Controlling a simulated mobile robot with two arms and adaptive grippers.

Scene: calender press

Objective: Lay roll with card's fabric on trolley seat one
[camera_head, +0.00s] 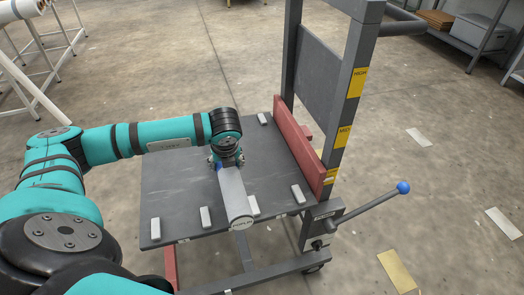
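The near end is between two small pale blocks (206,217) at the deck's front edge. I cannot tell whether the roll rests on the deck or hangs just above it. No card is visible, and no seat number is readable. My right gripper is out of view.
Other pale blocks (297,193) stand on the deck. A red bar (300,150) runs along its right side, beside a grey post with yellow height labels (343,136). A lever with a blue knob (403,187) sticks out right. White rolls on a rack (20,10) stand upper left.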

